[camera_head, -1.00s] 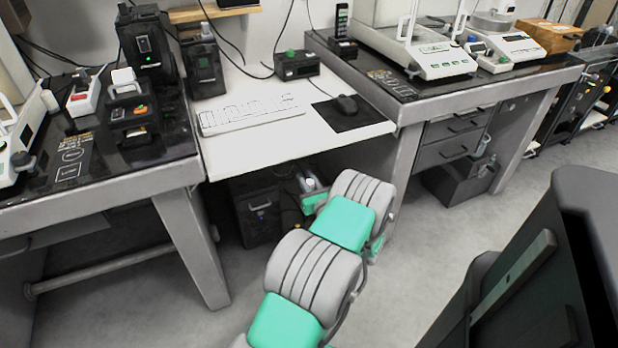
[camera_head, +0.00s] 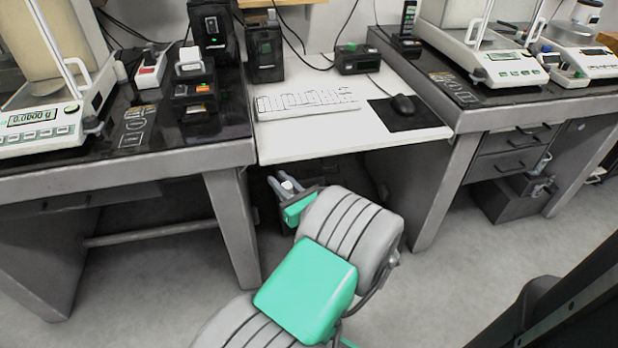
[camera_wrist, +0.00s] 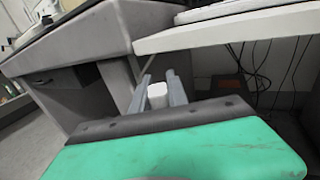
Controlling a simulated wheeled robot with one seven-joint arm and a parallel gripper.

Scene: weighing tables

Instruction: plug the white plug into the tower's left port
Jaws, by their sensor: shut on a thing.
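My gripper (camera_head: 284,188) is low in front of the white desk, just below its front edge and near its left leg. It is shut on the white plug (camera_head: 287,185), a small pale block. In the wrist view the plug (camera_wrist: 157,90) sits between the two grey fingers (camera_wrist: 158,93), clear of any surface. Two upright black devices stand at the back, one (camera_head: 214,28) with a green light and one (camera_head: 264,52) beside it. I cannot tell whether either is the tower. No left port can be made out; my arm hides part of the space under the desk.
The white desk (camera_head: 290,140) holds a keyboard (camera_head: 306,102), a mouse (camera_head: 403,104) and a small black box (camera_head: 357,60). Dark tables with balances flank it, the left one (camera_head: 110,165) close to my gripper. Cables hang beneath the desk (camera_wrist: 265,75). Floor is clear in front.

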